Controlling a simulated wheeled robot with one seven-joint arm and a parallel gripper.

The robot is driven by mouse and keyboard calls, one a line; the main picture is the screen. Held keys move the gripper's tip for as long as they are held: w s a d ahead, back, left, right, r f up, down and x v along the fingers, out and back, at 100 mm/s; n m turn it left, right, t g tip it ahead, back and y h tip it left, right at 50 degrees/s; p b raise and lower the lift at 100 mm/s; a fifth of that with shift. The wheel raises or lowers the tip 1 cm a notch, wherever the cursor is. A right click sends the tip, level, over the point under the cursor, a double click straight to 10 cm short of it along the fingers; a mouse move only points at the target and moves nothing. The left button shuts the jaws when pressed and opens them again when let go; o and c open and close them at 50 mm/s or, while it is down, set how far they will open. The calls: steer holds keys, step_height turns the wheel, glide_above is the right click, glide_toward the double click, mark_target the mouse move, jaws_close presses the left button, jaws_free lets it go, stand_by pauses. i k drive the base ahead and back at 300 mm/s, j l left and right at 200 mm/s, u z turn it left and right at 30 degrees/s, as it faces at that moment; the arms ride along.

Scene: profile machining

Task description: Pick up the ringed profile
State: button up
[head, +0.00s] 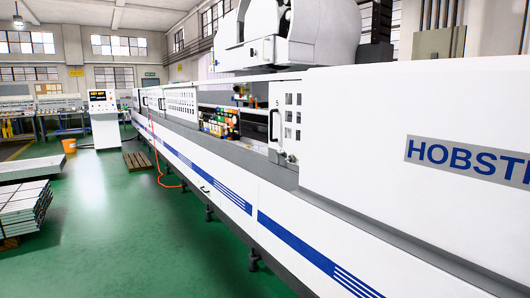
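I see no profile marked with a ring in the head view. Stacks of long pale metal pieces, which may be profiles, lie at the left edge: a near stack (22,212) and a flatter one (28,168) behind it. None of them shows a ring. My gripper and arm are not in view.
A long white machine (345,150) fills the right side, with an open bay of coloured parts (220,122). A control cabinet (103,120), an orange bucket (69,146), a wooden pallet (137,161) and an orange hose (160,165) stand or lie beyond. The green floor (125,230) between is clear.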

mark_target(264, 149)
steer(key=i+j+u, duration=0.45)
steer(key=i, duration=0.4)
steer(key=i+u, duration=0.4)
steer(key=i, duration=2.35)
steer(key=i+j+z, duration=0.2)
steer(key=i, duration=0.35)
steer(key=i+z, duration=0.2)
steer(key=i, duration=0.3)
steer(key=i+j+z, duration=0.25)
steer(key=i, duration=0.25)
steer(key=i+j+z, duration=0.5)
steer(key=i+j, duration=0.05)
steer(key=i, duration=0.05)
